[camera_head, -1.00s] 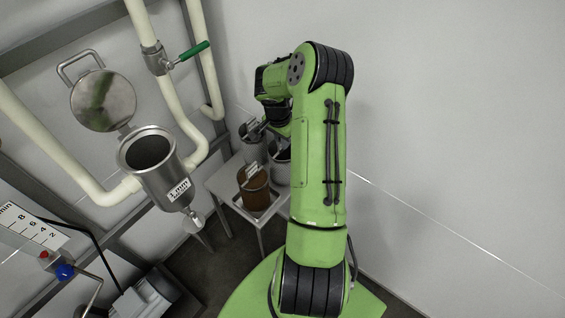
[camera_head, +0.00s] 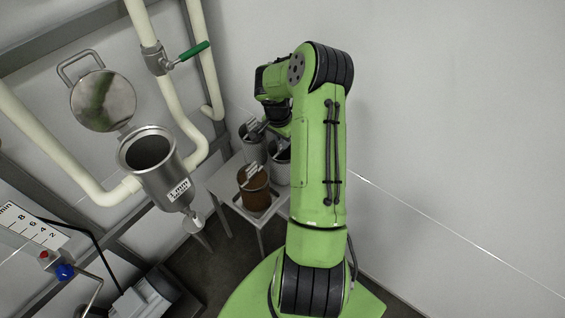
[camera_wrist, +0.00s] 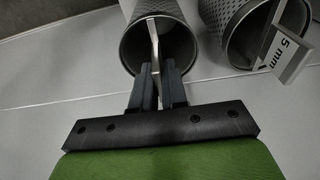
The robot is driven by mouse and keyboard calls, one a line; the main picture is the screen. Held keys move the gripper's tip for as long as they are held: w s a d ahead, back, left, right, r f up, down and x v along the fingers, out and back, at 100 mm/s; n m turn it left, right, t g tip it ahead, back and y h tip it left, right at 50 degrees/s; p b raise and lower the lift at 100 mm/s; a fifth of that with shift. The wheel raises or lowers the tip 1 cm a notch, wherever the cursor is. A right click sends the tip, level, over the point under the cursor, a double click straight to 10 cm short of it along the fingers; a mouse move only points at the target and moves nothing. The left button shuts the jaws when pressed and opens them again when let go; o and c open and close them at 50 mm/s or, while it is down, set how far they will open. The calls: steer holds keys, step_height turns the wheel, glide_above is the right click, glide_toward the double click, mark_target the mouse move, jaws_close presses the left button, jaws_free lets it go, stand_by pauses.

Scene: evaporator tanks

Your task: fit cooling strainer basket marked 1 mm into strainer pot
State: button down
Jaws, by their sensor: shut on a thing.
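The strainer pot (camera_head: 166,180) hangs at the left in the head view, with a "1 mm" label on its side. Its round lid (camera_head: 103,100) is swung open and the mouth is dark. My gripper (camera_wrist: 158,78) is shut on the thin handle strip of a grey mesh basket (camera_wrist: 176,42) in the wrist view. That basket's tag does not show, so its mark cannot be read. In the head view a grey basket (camera_head: 252,147) stands by my gripper at the back of the small table.
A basket marked "5 mm" (camera_wrist: 240,25) stands close beside the held one. A brown basket (camera_head: 254,192) stands at the front of the small table (camera_head: 221,184), with another grey basket (camera_head: 281,172) partly behind my arm. Cream pipes (camera_head: 178,122) and a green-handled valve (camera_head: 157,60) run near the pot.

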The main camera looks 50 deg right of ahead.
steer(key=shift+r, duration=0.15)
step_height(320, 180, up, 10)
steer(key=p, duration=0.3)
